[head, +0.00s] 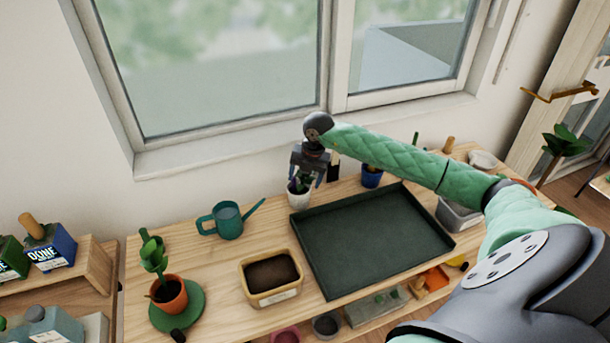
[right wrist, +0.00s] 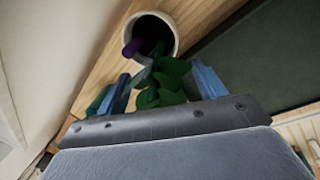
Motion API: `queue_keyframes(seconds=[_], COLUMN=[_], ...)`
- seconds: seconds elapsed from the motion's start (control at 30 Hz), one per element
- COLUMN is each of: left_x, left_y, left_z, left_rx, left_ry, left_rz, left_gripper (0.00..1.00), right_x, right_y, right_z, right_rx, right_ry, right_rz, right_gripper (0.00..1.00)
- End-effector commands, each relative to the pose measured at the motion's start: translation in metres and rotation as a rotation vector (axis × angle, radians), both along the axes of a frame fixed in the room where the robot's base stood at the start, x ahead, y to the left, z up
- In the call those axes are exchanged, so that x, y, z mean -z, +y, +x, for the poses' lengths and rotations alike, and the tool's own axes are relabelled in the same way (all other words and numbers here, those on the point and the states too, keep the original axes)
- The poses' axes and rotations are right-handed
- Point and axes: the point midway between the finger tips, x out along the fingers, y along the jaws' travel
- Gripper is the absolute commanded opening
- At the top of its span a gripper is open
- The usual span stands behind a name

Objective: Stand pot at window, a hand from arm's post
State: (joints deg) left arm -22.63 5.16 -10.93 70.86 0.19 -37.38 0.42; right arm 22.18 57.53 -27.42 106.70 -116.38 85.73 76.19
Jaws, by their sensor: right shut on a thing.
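A white pot (head: 299,196) with a green plant is at the back of the wooden bench, below the window (head: 230,60). My right gripper (head: 307,172) is above it, pointing down, and is shut on the plant. In the right wrist view the plant's dark green leaves (right wrist: 160,85) are between the blue fingers (right wrist: 163,88), and the white pot (right wrist: 172,22) opens beyond the fingertips, dark inside with a purple piece. I cannot tell whether the pot touches the bench. No post is clearly identifiable. My left gripper is not in view.
A dark green tray (head: 330,275) fills the bench's middle. A teal watering can (head: 228,222), a soil tub (head: 270,290) and a terracotta pot (head: 172,304) on a green round mat stand left. A blue pot (head: 371,178) is right of the gripper. Bare wood shows between the can and tub.

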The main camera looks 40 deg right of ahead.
Motion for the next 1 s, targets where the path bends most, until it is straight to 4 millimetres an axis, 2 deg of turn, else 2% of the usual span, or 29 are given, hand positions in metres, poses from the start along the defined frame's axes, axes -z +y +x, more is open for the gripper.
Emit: queue_keyframes(seconds=[0.37, 0.4, 0.47, 0.87, 0.97, 1.0], left_x=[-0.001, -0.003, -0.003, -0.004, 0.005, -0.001], left_y=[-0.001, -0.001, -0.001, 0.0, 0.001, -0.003], left_z=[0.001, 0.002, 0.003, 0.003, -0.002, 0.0], left_rx=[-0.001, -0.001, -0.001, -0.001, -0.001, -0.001], left_ry=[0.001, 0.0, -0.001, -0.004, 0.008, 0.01], left_rz=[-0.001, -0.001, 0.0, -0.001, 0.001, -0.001], left_gripper=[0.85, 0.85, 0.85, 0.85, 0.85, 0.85], right_x=[0.002, 0.002, 0.002, 0.0, -0.006, -0.01], right_y=[0.0, 0.0, 0.0, 0.0, -0.001, -0.002], right_z=[0.0, 0.0, 0.0, 0.0, -0.001, -0.001], right_rx=[-0.001, -0.001, -0.001, -0.001, -0.002, -0.002], right_ry=[-0.002, 0.0, 0.0, 0.0, -0.002, -0.002], right_rz=[0.0, 0.0, 0.0, 0.0, -0.001, -0.001], right_gripper=[0.13, 0.77, 0.89, 0.91, 0.91, 0.91])
